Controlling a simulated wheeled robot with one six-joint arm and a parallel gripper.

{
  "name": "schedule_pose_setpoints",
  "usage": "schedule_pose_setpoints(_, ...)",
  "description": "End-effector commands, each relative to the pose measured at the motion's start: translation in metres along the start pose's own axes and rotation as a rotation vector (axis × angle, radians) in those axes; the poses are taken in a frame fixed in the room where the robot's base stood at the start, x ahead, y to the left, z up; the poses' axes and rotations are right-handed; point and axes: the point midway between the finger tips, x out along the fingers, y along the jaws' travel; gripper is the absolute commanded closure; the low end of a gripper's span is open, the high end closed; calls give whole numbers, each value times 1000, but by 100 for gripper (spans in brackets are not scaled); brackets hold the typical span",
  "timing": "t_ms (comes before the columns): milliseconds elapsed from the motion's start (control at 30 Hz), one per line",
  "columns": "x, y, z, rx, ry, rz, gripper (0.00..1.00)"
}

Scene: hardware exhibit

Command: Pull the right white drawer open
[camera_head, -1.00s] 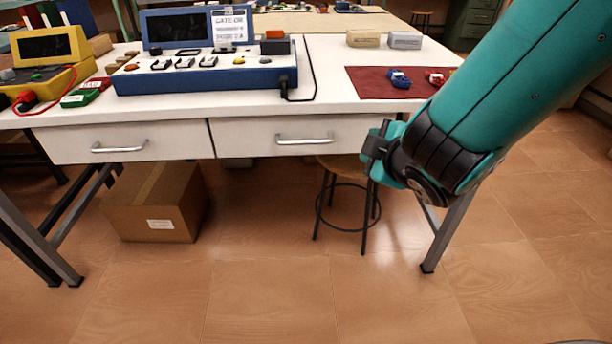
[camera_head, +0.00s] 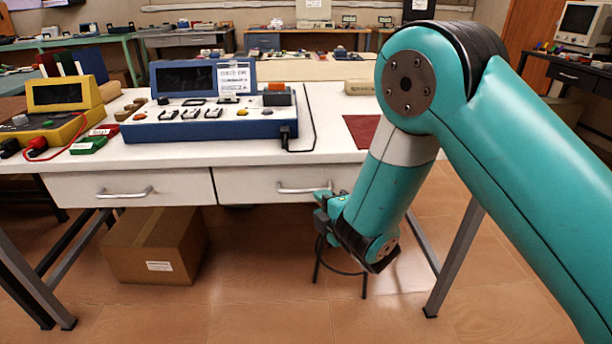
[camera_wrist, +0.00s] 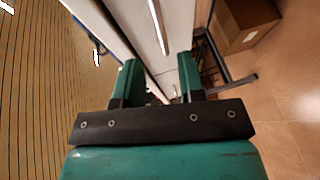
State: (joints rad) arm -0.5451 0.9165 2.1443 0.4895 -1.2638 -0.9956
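The right white drawer (camera_head: 244,186) is in the table front and looks shut, level with its neighbour. Its silver bar handle (camera_head: 298,188) shows in the head view, with my gripper (camera_head: 322,207) close to its right end. In the wrist view my gripper (camera_wrist: 158,70) has its two green fingers spread apart. A pale bit, perhaps the handle, shows low between them. I cannot tell whether the fingers straddle or touch the handle. My arm hides the drawer's right end in the head view.
The left drawer (camera_head: 130,188) has a like handle. A blue console (camera_head: 215,126) and a yellow device (camera_head: 62,118) stand on the white tabletop (camera_head: 180,154). A cardboard box (camera_head: 155,248) is on the floor below. A stool stands behind my gripper. The floor in front is clear.

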Motion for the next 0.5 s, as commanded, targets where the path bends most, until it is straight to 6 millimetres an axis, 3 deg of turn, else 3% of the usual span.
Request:
schedule_pose_setpoints(300,60,0,1,3,-1,2,64)
schedule_pose_setpoints(500,82,-1,0,0,0,0,64)
